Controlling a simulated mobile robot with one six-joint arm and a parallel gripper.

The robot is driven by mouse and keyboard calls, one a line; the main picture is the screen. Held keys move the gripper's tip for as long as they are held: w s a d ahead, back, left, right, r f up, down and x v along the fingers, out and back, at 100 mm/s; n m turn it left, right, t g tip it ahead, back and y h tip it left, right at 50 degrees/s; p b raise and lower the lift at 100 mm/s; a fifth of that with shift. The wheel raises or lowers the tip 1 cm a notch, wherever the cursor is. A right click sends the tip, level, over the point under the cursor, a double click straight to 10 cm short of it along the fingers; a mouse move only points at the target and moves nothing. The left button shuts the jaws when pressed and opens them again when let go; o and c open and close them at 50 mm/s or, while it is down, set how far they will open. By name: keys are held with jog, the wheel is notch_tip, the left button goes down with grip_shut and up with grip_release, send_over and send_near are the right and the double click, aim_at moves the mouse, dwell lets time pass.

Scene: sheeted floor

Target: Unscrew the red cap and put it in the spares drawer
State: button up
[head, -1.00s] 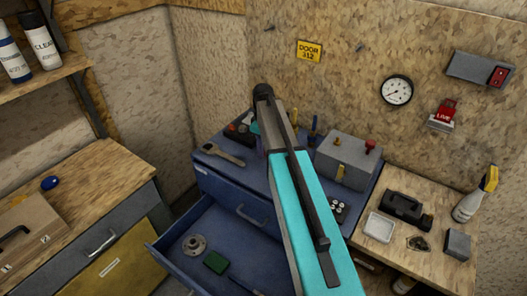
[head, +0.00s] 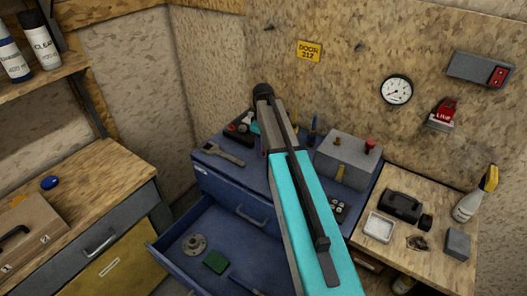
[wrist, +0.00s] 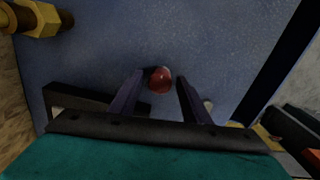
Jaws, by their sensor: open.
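A round red cap (wrist: 160,79) shows in the wrist view against a blue-grey surface. My gripper (wrist: 161,77) is open, with one dark finger on each side of the cap. A gap shows on both sides; how deep the cap sits between the fingers is unclear. No label reading "spares" is legible.
The right bench holds a white tray (head: 379,227), a black case (head: 400,204) and a spray bottle (head: 468,204). A brass hex fitting (wrist: 40,18) shows in the wrist view.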

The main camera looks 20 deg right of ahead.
jog(key=m, duration=0.4)
jog(key=shift+m, duration=0.4)
jog(key=m, duration=0.5)
jog(key=shift+p, duration=0.35)
jog(key=m, duration=0.4)
jog(key=shift+m, duration=0.4)
jog(key=shift+m+p, duration=0.3)
jog(key=shift+m, duration=2.2)
